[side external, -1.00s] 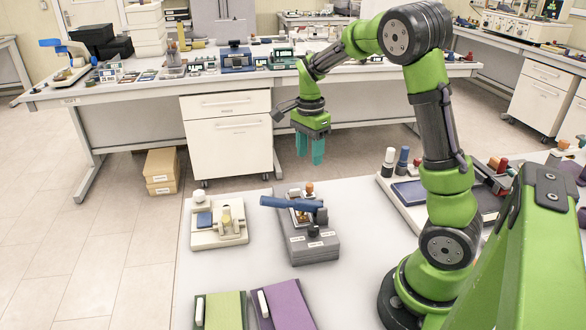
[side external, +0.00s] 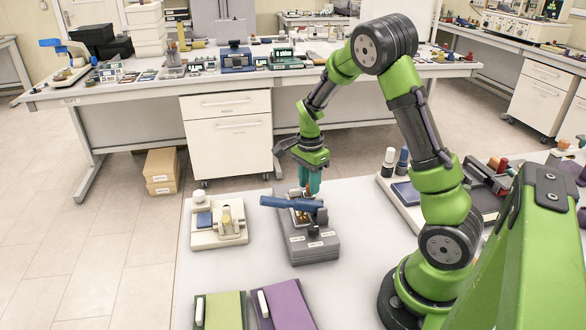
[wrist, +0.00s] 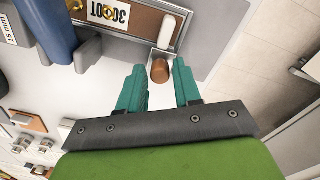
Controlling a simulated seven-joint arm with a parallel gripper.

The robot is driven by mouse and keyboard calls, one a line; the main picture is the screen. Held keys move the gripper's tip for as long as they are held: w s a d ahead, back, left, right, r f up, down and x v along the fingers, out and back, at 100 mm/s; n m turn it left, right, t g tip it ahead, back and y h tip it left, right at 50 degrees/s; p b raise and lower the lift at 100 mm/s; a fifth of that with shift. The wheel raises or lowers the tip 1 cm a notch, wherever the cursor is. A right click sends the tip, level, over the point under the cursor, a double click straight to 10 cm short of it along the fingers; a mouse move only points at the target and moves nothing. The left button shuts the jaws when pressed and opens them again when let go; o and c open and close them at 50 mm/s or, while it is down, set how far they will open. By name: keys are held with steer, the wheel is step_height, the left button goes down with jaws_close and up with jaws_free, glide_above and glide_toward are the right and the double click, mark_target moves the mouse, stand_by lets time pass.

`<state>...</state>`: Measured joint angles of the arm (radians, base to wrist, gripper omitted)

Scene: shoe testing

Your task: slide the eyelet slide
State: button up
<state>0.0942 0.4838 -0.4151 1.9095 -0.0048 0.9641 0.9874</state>
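The eyelet device is a grey block (side external: 313,247) with a blue lever (side external: 290,203) across its top, on the white table. A small brown cylindrical knob (wrist: 159,71) stands on a pale tab at the end of this strip. My gripper (side external: 310,188) is above the back of the device, pointing down. In the wrist view its teal fingertips (wrist: 160,70) are on either side of the knob, with gaps visible on both sides. The side view hides the knob partly behind the fingers.
A cream device (side external: 218,236) with a blue pad stands left of the grey block. A green pad (side external: 224,311) and a purple pad (side external: 285,306) lie at the front. A tray with bottles (side external: 405,190) stands at the right. The table in between is bare.

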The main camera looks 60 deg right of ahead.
jaws_close()
steer(key=shift+w+d, duration=0.1)
steer(key=shift+w+d, duration=1.95)
steer(key=shift+w, duration=0.05)
steer(key=shift+o, duration=1.7)
jaws_free()
step_height(320, 180, up, 17)
steer(key=shift+w, duration=0.15)
steer(key=shift+d, duration=0.1)
